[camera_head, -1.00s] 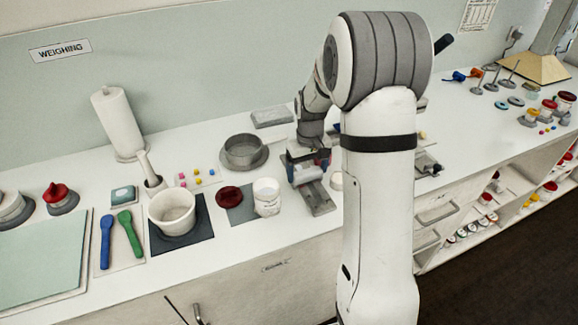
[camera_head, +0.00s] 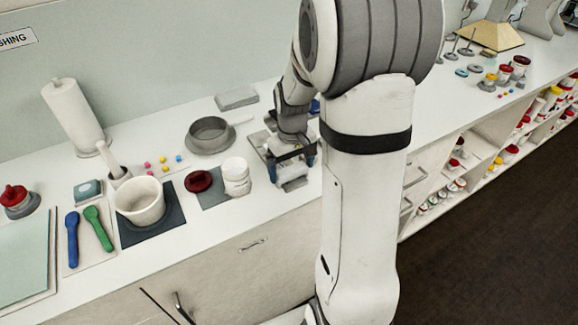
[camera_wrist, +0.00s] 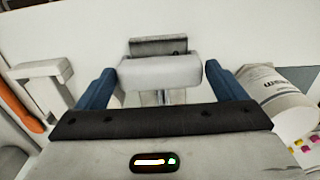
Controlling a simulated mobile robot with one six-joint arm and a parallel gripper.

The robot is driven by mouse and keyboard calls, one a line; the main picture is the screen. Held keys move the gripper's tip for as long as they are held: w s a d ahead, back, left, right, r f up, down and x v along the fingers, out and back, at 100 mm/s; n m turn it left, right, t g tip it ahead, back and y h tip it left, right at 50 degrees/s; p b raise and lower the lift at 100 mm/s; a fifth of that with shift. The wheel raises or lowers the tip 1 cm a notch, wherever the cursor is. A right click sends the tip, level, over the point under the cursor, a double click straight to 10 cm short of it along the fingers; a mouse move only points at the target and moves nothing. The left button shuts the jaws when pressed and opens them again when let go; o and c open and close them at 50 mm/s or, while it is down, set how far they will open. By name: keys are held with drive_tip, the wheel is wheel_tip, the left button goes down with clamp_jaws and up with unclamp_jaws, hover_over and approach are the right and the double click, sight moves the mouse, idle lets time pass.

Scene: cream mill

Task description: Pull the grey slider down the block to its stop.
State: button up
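The grey slider (camera_wrist: 160,72) is a light grey piece on the block, seen between my fingers in the wrist view. A darker grey end piece (camera_wrist: 158,45) of the block lies just beyond it, with little or no gap visible. My gripper (camera_wrist: 161,80) has its two blue fingers against the slider's left and right sides and looks shut on it. In the head view my gripper (camera_head: 291,160) is low over the block (camera_head: 293,183), whose front end shows towards the counter edge. My wrist hides most of the slider there.
A white jar (camera_head: 236,177) and dark red lid (camera_head: 198,181) stand close left of the block. A grey round pan (camera_head: 210,135) is behind them. A mortar (camera_head: 140,202) stands further left. In the wrist view a pale piece with an orange part (camera_wrist: 25,105) lies left.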

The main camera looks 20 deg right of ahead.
sight(292, 170)
drive_tip(key=shift+o, duration=0.9)
drive_tip(key=shift+r, duration=3.9)
